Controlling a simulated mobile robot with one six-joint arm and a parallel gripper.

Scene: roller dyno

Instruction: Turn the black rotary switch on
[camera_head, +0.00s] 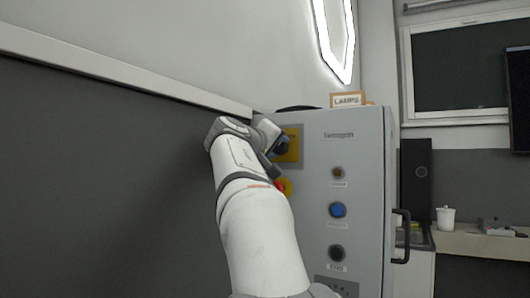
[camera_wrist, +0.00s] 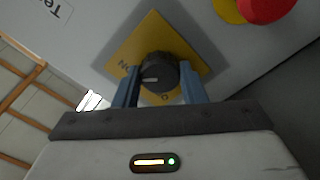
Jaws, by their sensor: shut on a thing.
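The black rotary switch (camera_wrist: 158,74) sits on a yellow square plate (camera_wrist: 190,58) on the grey cabinet front in the wrist view. The letters "ON" and "O" show on the plate. My gripper (camera_wrist: 160,84) has one blue-grey finger on each side of the knob and is shut on it. A pale mark on the knob points to the left in the wrist view, toward the "ON" side. In the head view, my arm hides much of the yellow plate (camera_head: 294,146) and the knob.
A red emergency button (camera_wrist: 265,8) on a yellow base is close to the switch. The grey cabinet (camera_head: 365,180) carries a blue button (camera_head: 338,210), a black button (camera_head: 337,253) and a side handle (camera_head: 402,236). A wall rail (camera_head: 120,75) runs at the left.

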